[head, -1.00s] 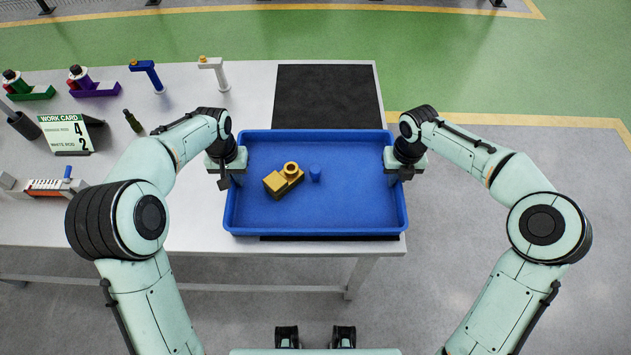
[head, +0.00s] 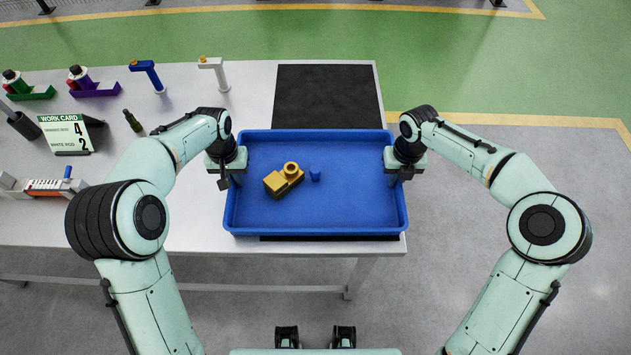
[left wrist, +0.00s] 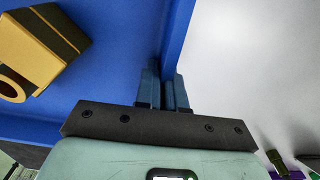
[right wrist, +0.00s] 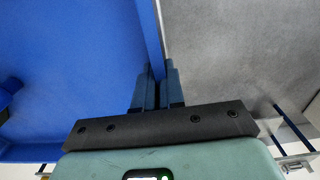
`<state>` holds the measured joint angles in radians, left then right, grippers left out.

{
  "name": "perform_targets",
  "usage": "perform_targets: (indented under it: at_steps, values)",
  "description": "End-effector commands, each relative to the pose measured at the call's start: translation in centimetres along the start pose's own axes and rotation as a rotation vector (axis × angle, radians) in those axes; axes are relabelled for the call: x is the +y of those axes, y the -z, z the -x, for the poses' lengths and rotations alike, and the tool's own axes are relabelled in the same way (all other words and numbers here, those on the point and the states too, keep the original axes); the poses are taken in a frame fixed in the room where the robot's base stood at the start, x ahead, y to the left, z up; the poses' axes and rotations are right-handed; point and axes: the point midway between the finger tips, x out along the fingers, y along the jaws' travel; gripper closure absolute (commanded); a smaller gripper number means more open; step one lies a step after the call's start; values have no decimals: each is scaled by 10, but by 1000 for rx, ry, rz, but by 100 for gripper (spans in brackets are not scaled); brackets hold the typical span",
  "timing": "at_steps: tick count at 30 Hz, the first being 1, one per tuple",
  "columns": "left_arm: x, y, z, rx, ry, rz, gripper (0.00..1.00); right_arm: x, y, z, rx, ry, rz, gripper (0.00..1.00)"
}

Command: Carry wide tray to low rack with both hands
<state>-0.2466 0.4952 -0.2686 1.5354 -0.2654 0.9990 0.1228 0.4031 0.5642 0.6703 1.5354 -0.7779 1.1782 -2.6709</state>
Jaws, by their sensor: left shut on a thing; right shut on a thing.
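The wide blue tray (head: 320,212) is at the right end of the bench, over a black mat. A yellow block-shaped part (head: 283,181) and a small blue piece (head: 315,173) are inside it. My left gripper (head: 232,172) is shut on the tray's left wall; the left wrist view shows its fingers (left wrist: 167,92) astride that wall. My right gripper (head: 398,170) is shut on the right wall; its fingers (right wrist: 157,88) straddle it in the right wrist view. I cannot tell whether the tray touches the bench. No low rack is recognisable.
The white bench (head: 180,215) holds a work card (head: 66,133), green (head: 30,92) and purple (head: 95,88) holders, and blue (head: 148,74) and white (head: 214,72) stands left of the tray. The black mat (head: 327,98) is bare behind the tray. Open floor lies right.

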Motion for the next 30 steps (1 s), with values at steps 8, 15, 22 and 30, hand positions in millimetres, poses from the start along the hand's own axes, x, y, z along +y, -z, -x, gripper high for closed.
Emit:
perform_targets:
  at_steps: [8,15,22,30]
  values:
    - [0,3,6,7,0,0,100,0,-2,6,-6,0,0,100]
    - [0,13,33,24,0,0,100,0,-13,33,-23,0,0,100]
    - [0,32,72,55,0,0,100,0,-31,72,-54,0,0,100]
    - [0,41,90,72,0,0,100,0,-41,89,-71,0,0,100]
